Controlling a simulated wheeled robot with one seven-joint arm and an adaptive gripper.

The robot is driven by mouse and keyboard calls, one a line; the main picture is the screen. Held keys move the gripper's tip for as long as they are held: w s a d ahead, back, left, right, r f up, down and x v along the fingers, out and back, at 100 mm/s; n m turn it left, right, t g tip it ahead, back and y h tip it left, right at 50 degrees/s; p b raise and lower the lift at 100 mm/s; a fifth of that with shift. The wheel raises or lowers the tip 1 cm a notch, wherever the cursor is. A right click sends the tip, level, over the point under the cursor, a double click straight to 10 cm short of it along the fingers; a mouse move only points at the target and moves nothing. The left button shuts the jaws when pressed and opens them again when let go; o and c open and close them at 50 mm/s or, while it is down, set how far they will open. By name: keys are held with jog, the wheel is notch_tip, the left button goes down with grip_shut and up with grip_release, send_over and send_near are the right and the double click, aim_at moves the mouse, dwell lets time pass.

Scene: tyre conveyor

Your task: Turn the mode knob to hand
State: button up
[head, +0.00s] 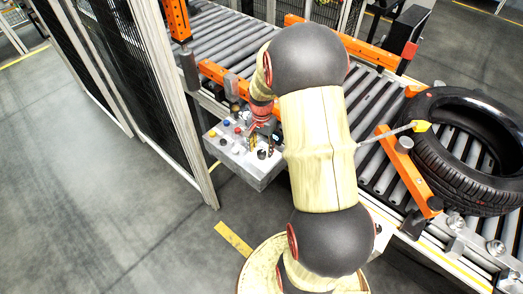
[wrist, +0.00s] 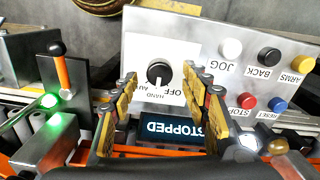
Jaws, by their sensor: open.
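The mode knob (wrist: 158,73) is a round black knob on a white plate of the control panel (wrist: 205,50). Contact with the knob is not visible. In the head view the panel (head: 262,176) is partly hidden by my arm.
The panel also carries white, blue, red and yellow buttons (wrist: 270,56) and a display reading STOPPED (wrist: 172,130). A lever with an orange handle (wrist: 62,70) and a green light (wrist: 49,100) are at left. A tyre (head: 450,165) lies on the roller conveyor (head: 380,110). A mesh fence (head: 130,60) stands left.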

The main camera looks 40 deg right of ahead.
aim_at(261, 153)
notch_tip(261, 153, up, 10)
dwell(0.4)
dwell(0.5)
jog(key=s+a+r+n+t+b, duration=0.1)
jog(key=s+a+r+n, duration=0.3)
jog(key=a, duration=0.5)
jog(key=s+a+r+n+t+b, duration=0.1)
jog(key=s+a+r+n+t, duration=0.1)
jog(key=s+a+r+n, duration=0.3)
jog(key=s+a+r+n+t+b, duration=0.1)
jog(key=s+a+r+n, duration=0.4)
jog(key=a, duration=0.7)
jog(key=shift+a+r+n+t+b, duration=0.2)
jog(key=shift+a+n+t+b, duration=0.15)
jog(key=shift+t, duration=0.45)
